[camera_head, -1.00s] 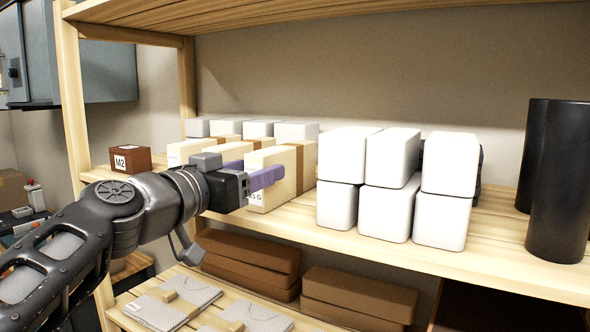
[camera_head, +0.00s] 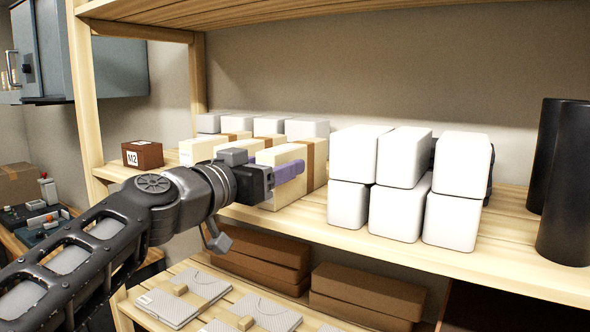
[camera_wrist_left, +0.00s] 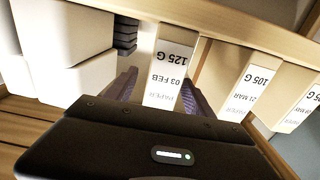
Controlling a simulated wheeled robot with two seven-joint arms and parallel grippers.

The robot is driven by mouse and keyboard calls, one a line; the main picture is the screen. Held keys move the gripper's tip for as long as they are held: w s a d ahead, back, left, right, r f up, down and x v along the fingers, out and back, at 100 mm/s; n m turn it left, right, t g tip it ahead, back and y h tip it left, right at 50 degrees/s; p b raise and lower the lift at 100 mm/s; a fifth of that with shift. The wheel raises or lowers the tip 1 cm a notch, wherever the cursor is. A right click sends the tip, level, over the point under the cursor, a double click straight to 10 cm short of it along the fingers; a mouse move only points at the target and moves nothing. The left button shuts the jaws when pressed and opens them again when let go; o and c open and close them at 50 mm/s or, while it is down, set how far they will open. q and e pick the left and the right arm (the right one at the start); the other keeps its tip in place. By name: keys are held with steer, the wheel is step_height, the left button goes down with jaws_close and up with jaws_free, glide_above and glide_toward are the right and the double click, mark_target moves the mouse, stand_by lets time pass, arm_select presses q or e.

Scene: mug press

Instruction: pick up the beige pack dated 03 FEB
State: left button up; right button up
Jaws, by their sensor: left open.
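The beige pack dated 03 FEB (camera_wrist_left: 172,63) stands on the shelf. Its white label reads 125 G and appears upside down in the left wrist view. In the head view the pack (camera_head: 315,160), with a brown band, is the rightmost of the beige row, its front partly hidden by my gripper. My left gripper (camera_head: 288,170) is open, with one purple finger along the pack's near side. In the left wrist view the purple fingers (camera_wrist_left: 161,92) lie on both sides of the pack. Contact cannot be told. My right gripper is not in view.
Other beige packs (camera_wrist_left: 247,80) stand beside it, one labelled 21 MAR. Stacked white blocks (camera_head: 395,185) stand close on its right. Black cylinders (camera_head: 566,190) are at far right. A brown M2 box (camera_head: 143,155) sits at left. Brown packs (camera_head: 262,255) lie below the shelf.

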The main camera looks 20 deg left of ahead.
arm_select(q)
steer(key=w, duration=0.1)
steer(key=w+p, duration=0.1)
steer(key=w, duration=0.1)
steer(key=w+p, duration=0.1)
steer(key=w, duration=0.1)
steer(key=shift+d, duration=0.25)
steer(key=shift+s, duration=0.15)
steer(key=shift+c, duration=0.2)
jaws_close()
stand_by(0.4)
steer(key=shift+r, duration=0.1)
